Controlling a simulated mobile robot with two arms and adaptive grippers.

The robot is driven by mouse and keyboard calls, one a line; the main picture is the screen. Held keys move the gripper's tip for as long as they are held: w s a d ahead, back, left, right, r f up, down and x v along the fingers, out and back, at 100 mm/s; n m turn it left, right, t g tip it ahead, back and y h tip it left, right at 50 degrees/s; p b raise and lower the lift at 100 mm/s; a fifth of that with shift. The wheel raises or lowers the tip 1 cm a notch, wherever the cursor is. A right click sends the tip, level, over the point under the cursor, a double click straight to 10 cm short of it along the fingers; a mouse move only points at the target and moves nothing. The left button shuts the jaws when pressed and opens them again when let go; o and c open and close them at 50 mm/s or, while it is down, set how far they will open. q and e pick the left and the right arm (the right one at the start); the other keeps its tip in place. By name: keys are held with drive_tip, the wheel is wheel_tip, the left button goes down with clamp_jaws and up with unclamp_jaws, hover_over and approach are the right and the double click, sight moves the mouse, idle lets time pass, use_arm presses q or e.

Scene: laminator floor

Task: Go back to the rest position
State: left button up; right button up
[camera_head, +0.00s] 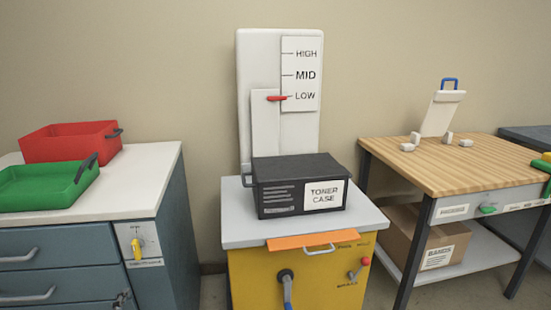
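Neither of my grippers shows in the head view. A black box labelled TONER CASE (300,186) sits on the grey top of a yellow cabinet (255,276) in the middle. Behind it stands a white upright panel (258,55) with a scale plate marked HIGH, MID and LOW (301,74). Its red pointer (277,98) is at LOW.
Left, a blue-grey drawer cabinet (55,255) carries a red bin (70,142) and a green bin (45,187). Right, a wooden-topped table (480,165) holds a white stand (440,115); a cardboard box (425,238) is on its lower shelf.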

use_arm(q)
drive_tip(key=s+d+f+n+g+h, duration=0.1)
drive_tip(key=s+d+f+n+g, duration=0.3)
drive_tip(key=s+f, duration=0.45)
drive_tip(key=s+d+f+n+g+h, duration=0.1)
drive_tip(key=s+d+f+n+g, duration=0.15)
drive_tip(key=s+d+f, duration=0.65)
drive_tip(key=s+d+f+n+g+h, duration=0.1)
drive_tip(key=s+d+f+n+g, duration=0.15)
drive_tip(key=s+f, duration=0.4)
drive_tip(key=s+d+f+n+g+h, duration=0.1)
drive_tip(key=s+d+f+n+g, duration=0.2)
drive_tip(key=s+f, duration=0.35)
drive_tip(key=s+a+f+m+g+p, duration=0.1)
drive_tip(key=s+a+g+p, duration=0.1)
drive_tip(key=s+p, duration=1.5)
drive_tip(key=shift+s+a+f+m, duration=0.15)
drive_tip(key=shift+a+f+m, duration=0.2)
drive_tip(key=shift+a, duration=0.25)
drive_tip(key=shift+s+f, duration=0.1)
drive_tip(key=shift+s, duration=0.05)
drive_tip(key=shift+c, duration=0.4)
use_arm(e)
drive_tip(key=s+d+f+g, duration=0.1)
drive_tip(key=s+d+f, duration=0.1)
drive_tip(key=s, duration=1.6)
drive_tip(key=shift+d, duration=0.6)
